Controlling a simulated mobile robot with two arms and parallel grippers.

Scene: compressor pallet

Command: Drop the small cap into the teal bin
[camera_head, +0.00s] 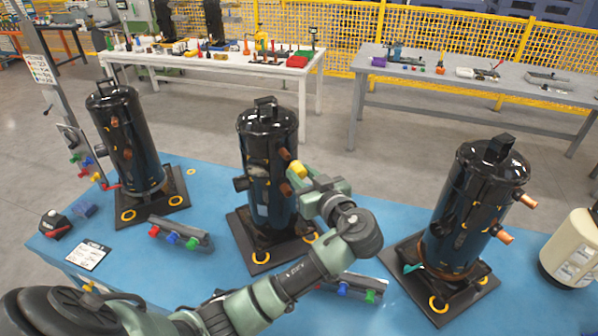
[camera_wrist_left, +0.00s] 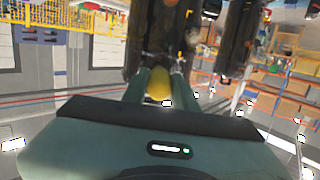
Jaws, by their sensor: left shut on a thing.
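My left gripper (camera_head: 302,174) is beside the upper right side of the middle black compressor (camera_head: 268,135). It is shut on a small yellow cap (camera_head: 298,168), next to the compressor's copper pipe stubs. In the left wrist view the cap (camera_wrist_left: 158,88) shows between the two green fingers, with the dark compressor body behind it. I cannot tell whether the cap touches a stub. I cannot make out a teal bin in either view. My right gripper is not in view.
Other black compressors stand on dark pallets at left (camera_head: 125,140) and right (camera_head: 478,205) of the blue table (camera_head: 215,262). Racks of coloured caps (camera_head: 180,235) lie at the front. A cream cylinder (camera_head: 572,248) stands far right. Behind are a white workbench (camera_head: 205,62) and a grey one (camera_head: 470,85).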

